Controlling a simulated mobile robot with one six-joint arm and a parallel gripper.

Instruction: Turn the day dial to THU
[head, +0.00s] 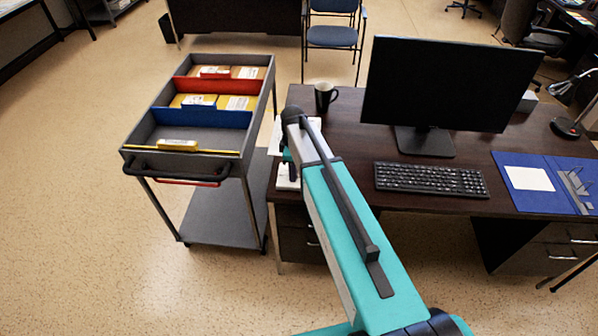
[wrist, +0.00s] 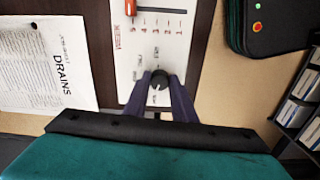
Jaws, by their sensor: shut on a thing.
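The day dial (wrist: 158,80) is a round black knob on a white panel (wrist: 127,62) in the wrist view. Small day labels stand around it, too blurred to read surely, and I cannot tell which one it points to. My gripper (wrist: 160,92) has its two dark purple fingers on either side of the knob, shut on it. In the head view, a bit of the white panel (head: 287,184) shows at the desk's left end; my arm hides the dial and the fingers there.
The panel also has a slider with an orange handle (wrist: 130,8) and a numbered scale. A paper headed DRAINS (wrist: 50,60) lies left of it. A grey cart (head: 140,135) is at left.

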